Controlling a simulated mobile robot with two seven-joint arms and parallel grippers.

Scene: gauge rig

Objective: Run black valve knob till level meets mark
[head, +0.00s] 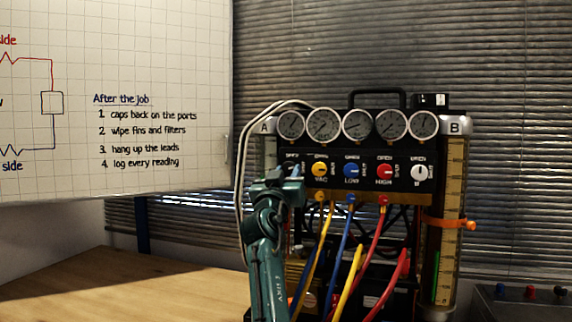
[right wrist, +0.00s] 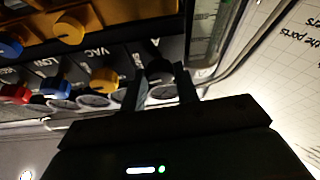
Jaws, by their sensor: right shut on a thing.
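My right gripper (head: 290,182) is at the left end of the rig's valve panel, shut on the black valve knob (right wrist: 158,72). In the right wrist view, the fingers (right wrist: 162,88) stand on either side of this knob. The gripper hides most of it in the head view. Sight column B (head: 453,185) at the right has a scale, with an orange marker band (head: 448,223) around it. A green strip (head: 436,275) shows low in column B, below the band. Column A is mostly hidden behind my arm; its tube (right wrist: 207,35) shows in the wrist view, its level unclear. My left gripper is out of view.
Yellow (head: 320,170), blue (head: 351,170), red (head: 385,171) and white (head: 419,172) knobs line the panel beneath several gauges (head: 357,125). Coloured hoses (head: 369,250) hang in front. The wooden bench (head: 150,290) is clear at left; a whiteboard (head: 120,70) stands behind.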

